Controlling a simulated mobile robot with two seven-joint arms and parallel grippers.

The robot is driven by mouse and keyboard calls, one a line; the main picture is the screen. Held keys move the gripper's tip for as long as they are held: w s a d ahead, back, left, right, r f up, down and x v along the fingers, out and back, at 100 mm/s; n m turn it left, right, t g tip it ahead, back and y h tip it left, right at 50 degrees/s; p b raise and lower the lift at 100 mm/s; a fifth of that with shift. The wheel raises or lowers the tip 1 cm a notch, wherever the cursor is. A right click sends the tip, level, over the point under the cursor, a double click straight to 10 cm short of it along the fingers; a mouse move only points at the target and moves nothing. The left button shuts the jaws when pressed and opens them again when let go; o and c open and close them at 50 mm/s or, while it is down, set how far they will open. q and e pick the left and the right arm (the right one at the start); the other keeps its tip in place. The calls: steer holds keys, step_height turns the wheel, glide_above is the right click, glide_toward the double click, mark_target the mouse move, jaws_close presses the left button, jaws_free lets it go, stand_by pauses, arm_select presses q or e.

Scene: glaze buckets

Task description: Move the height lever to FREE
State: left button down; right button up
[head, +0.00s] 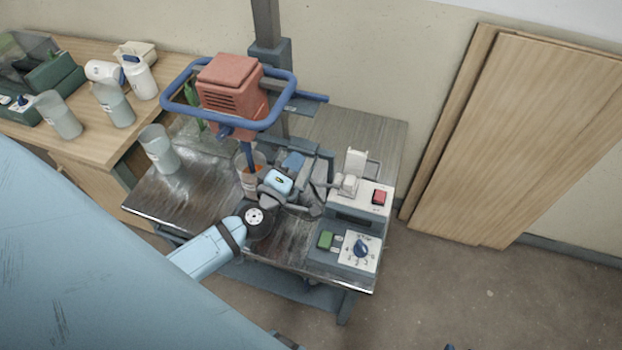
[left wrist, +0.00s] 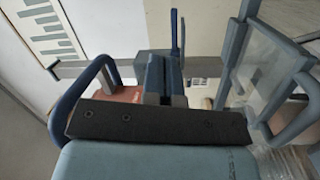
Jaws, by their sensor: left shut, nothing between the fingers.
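The height lever appears to be the thin blue bar (head: 312,97) reaching right from the mixer stand's column; it also shows in the left wrist view (left wrist: 174,35), just beyond my fingers. A small plate lies by its inner end, its lettering too small to read, so I cannot tell the setting. My left gripper (head: 293,161) is below the bar in the head view, pointing toward the column. Its fingers (left wrist: 165,80) are shut with nothing between them. I cannot tell whether they touch the bar. My right gripper is not in view.
A red mixer head (head: 230,83) with a blue ring handle (head: 180,75) hangs over a bucket (head: 250,172), left of my gripper. A control box (head: 358,250) stands at the metal table's right. A grey bucket (head: 158,150) stands at its left. Wooden boards (head: 520,130) lean on the wall.

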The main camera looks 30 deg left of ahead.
arm_select(q)
steer(key=s+d+f+m+g+h, duration=0.1)
steer(key=s+d+f+m+h, duration=0.1)
steer(key=m, duration=0.4)
steer(key=s+d+f+m+g+h+p, duration=0.1)
steer(key=s+d+f+m+g+h, duration=0.1)
steer(key=s+d+f+m+h, duration=0.1)
steer(key=shift+s+d+m+h, duration=0.5)
steer(key=shift+s+d+m, duration=0.65)
steer(key=shift+d+m, duration=0.65)
steer(key=shift+d+f, duration=0.15)
